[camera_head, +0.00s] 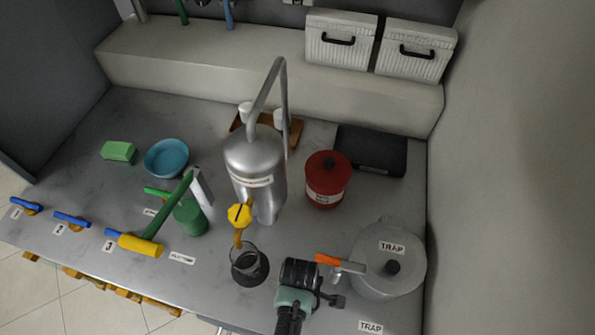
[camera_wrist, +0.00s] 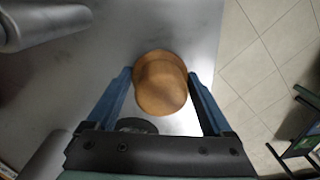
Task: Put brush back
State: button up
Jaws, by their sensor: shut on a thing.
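In the wrist view my gripper (camera_wrist: 160,76) has its two blue fingers on either side of a rounded brown wooden piece, which looks like the end of the brush (camera_wrist: 161,88). It is shut on this piece. The rest of the brush is hidden below its rounded end, so I cannot see bristles. In the head view my wrist is at the front of the grey table, between the dark glass vessel and the grey pot. The fingers and the brush cannot be made out there.
A grey TRAP pot (camera_head: 389,265) and an orange-handled valve (camera_head: 328,260) are close on the right. A red can (camera_head: 327,185) and blue bowl (camera_head: 166,158) stand farther back.

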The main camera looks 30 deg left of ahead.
jog(key=shift+f, duration=0.25)
jog(key=shift+f, duration=0.15)
jog(key=o, duration=1.1)
jog(key=shift+r, duration=0.2)
jog(key=r, duration=1.2)
jog(key=shift+w+p, duration=0.25)
jog(key=shift+p, duration=0.05)
